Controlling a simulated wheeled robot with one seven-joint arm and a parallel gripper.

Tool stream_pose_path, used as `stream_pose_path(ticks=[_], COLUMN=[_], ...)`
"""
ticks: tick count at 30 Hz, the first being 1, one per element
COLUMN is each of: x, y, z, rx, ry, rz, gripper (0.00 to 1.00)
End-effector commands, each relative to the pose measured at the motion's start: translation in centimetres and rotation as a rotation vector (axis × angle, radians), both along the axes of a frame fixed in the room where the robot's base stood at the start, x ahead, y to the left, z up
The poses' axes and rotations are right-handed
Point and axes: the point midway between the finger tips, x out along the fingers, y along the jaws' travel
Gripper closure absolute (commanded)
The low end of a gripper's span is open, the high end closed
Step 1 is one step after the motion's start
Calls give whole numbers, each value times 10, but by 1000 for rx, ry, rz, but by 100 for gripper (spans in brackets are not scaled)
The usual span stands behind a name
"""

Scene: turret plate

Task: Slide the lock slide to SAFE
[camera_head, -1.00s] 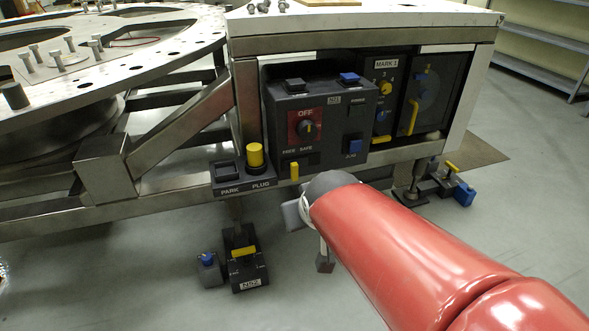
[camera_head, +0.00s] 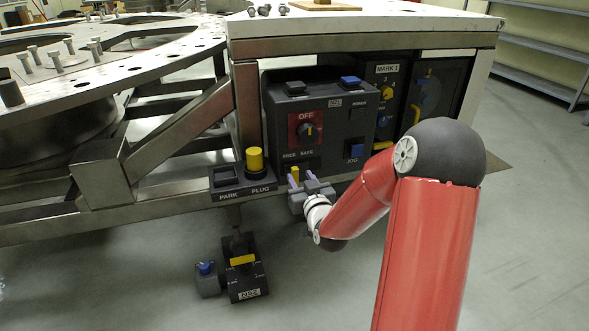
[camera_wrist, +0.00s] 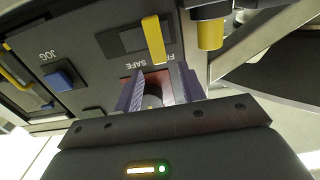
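The lock slide is a yellow upright tab (camera_head: 295,174) low on the front of the dark control box (camera_head: 340,125), below the FREE label and left of SAFE. In the wrist view, upside down, the tab (camera_wrist: 153,40) stands at the FREE end of its dark slot. My gripper (camera_head: 301,181) is at the box's lower front edge, near the tab. In the wrist view my gripper (camera_wrist: 159,78) is open, its two purplish fingers apart with nothing held. The tab appears just beyond the fingertips, in line with the gap; I cannot tell any contact.
An OFF dial (camera_head: 309,131) on a red plate is above the slide. A yellow plug (camera_head: 255,159) on the PARK/PLUG block (camera_head: 243,183) stands close to the left. A blue JOG button (camera_head: 353,150) is to the right. A steel rail (camera_head: 160,203) runs below.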

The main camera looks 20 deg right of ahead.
Motion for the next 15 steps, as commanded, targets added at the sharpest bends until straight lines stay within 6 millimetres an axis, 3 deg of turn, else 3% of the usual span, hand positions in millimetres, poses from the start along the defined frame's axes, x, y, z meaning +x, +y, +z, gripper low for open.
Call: stream_pose_path(ticks=[9,15], x=[48,58], y=[1,1], z=[0,0], rx=[1,0], ry=[1,2], rz=[1,0], gripper=[60,60])
